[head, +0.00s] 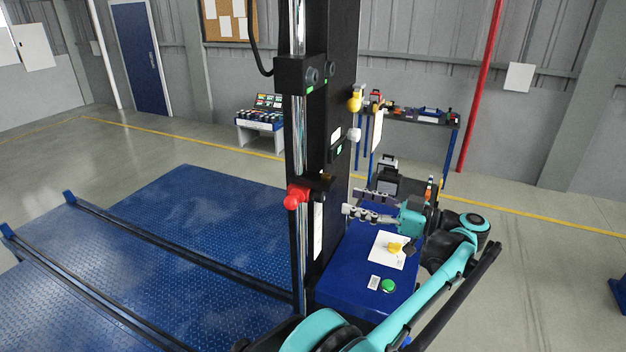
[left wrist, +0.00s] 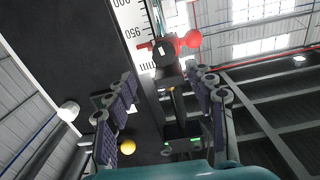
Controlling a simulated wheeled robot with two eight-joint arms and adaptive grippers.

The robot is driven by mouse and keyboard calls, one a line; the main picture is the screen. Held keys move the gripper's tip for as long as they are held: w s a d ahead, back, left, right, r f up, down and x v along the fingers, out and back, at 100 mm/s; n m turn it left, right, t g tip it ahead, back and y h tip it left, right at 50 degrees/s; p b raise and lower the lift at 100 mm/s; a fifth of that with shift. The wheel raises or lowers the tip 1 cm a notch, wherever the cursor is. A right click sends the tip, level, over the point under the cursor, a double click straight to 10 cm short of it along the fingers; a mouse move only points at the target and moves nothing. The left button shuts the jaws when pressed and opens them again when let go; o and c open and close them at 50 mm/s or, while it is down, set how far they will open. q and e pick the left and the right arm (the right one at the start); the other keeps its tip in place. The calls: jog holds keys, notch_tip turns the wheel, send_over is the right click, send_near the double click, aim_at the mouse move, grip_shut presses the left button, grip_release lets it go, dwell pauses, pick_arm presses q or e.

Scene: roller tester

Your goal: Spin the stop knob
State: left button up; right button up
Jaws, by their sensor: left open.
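A black column carries a red ball-ended knob (head: 295,198), with a yellow knob (head: 355,102) and a white knob (head: 354,135) on its right side. Another yellow knob (head: 394,247) sits on a white plate on the blue cabinet. No readable label shows which is the stop knob. My left gripper (head: 350,202) is open and empty, its fingers pointing left toward the column above the cabinet. In the left wrist view the red knob (left wrist: 190,40) lies beyond the fingertips (left wrist: 160,76). My right gripper is not in view.
The blue cabinet (head: 340,272) also bears a green button (head: 388,285). A blue tread-plate platform (head: 190,225) with dark rails lies left of the column. A cluttered blue bench (head: 455,140) stands behind. A scale (left wrist: 132,32) runs along the column.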

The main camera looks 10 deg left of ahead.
aim_at(324, 196)
pick_arm(q)
jog(key=x, duration=0.5)
jog(key=p+x, duration=0.1)
jog(key=x, duration=0.1)
jog(key=shift+s+a+f, duration=0.1)
jog(key=shift+s+a, duration=0.2)
jog(key=c, duration=1.2)
